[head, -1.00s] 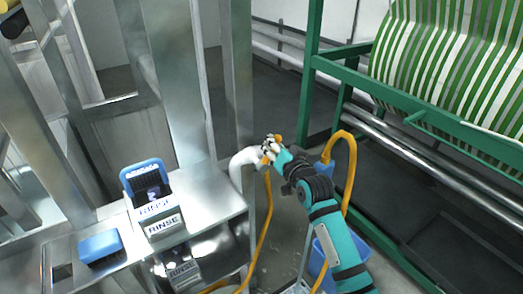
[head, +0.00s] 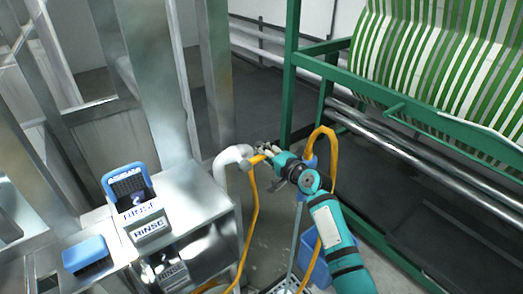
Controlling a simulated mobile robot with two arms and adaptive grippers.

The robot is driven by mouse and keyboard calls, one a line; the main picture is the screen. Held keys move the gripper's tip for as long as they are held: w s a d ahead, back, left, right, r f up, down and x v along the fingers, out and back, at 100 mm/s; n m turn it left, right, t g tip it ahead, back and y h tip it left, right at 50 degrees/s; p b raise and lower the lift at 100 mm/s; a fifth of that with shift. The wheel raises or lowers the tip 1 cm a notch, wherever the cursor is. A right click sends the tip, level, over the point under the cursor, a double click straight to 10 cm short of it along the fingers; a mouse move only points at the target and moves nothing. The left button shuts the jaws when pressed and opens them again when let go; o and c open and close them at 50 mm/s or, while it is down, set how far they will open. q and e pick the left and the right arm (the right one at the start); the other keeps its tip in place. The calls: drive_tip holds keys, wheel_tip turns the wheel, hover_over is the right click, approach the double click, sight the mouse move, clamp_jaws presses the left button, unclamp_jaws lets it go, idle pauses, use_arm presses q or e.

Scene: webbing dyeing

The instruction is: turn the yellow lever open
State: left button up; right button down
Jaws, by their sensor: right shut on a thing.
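The yellow lever (head: 257,160) is at the end of the white bent pipe (head: 233,155), beside the metal cabinet. Only a short yellow part of it shows next to the fingers. My right gripper (head: 266,152) is at the lever and shut on it; its fingers hide part of the lever and valve. My right arm reaches in from the lower right. My left gripper is out of view.
A yellow hose (head: 252,225) hangs below the pipe, and another loops beside my arm. A blue bucket (head: 315,262) stands on the floor. A green frame (head: 291,75) rises close behind the gripper. A RINSE sign (head: 149,229) and blue brush (head: 86,253) sit at left.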

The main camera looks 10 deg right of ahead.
drive_tip(key=shift+s+d+f+m, duration=0.1)
drive_tip(key=shift+d+f+m, duration=0.05)
drive_tip(key=shift+f+m, duration=0.7)
drive_tip(key=shift+f, duration=0.2)
drive_tip(key=c, duration=1.6)
unclamp_jaws()
drive_tip(key=shift+s+d+r, duration=0.15)
drive_tip(key=shift+s, duration=0.05)
drive_tip(key=o, duration=0.4)
drive_tip(key=shift+s+d+r, duration=0.2)
drive_tip(key=shift+s+r, duration=0.05)
drive_tip(key=shift+o, duration=0.2)
drive_tip(key=shift+w, duration=0.15)
drive_tip(key=shift+w+a, duration=0.1)
drive_tip(key=shift+a, duration=0.05)
drive_tip(key=shift+r, duration=0.1)
drive_tip(key=v, duration=1.2)
drive_tip(key=shift+d, duration=0.25)
